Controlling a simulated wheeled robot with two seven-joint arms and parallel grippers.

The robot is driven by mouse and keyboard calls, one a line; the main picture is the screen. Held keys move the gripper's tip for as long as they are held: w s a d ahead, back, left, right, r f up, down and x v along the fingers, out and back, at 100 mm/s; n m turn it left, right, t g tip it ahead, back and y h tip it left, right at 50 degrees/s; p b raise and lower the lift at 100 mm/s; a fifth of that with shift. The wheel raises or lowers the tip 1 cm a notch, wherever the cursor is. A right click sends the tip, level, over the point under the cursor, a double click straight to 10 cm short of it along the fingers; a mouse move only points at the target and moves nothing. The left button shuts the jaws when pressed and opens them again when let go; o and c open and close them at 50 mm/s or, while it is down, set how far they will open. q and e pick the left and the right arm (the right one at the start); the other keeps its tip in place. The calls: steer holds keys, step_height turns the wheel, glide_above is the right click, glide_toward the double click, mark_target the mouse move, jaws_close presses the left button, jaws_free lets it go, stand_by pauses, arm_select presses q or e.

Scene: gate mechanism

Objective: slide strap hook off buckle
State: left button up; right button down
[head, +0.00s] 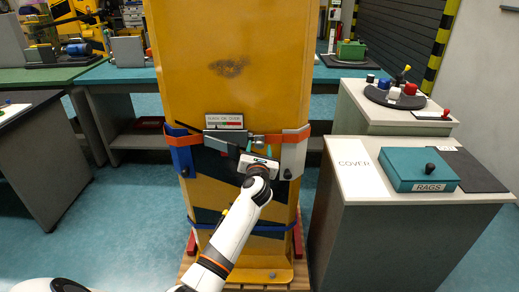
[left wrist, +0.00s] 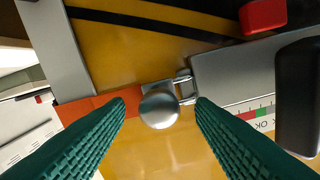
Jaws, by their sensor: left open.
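An orange strap (head: 292,135) runs around the yellow cabinet (head: 230,85). In the left wrist view the strap (left wrist: 112,100) leads to a small metal hook with a round silver knob (left wrist: 160,109). The hook meets a wire loop (left wrist: 184,86) on the grey buckle (left wrist: 235,78); the exact contact is partly hidden by the knob. The buckle also shows in the head view (head: 222,138). My left gripper (head: 258,149) is open, with its green ribbed fingers on either side of the knob and nothing clearly gripped. My right gripper is not in view.
A label with a green and red scale (head: 224,122) sits above the buckle. A dark handle (left wrist: 298,95) and a red block (left wrist: 263,15) are near the buckle. A grey cabinet at right carries a teal rags box (head: 418,168). Open floor lies left of the yellow cabinet.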

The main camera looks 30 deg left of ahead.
mark_target(282, 140)
arm_select(q)
steer(key=shift+w+a, duration=0.35)
steer(key=shift+w, duration=0.25)
jaws_close()
steer(key=w+d, duration=0.1)
steer(key=d, duration=0.1)
steer(key=w+d, duration=0.1)
steer(key=d, duration=0.1)
steer(key=w+d+b, duration=0.1)
steer(key=d, duration=0.1)
steer(key=shift+w+d, duration=0.15)
steer(key=shift+w, duration=0.25)
jaws_free()
steer(key=shift+w+d, duration=0.1)
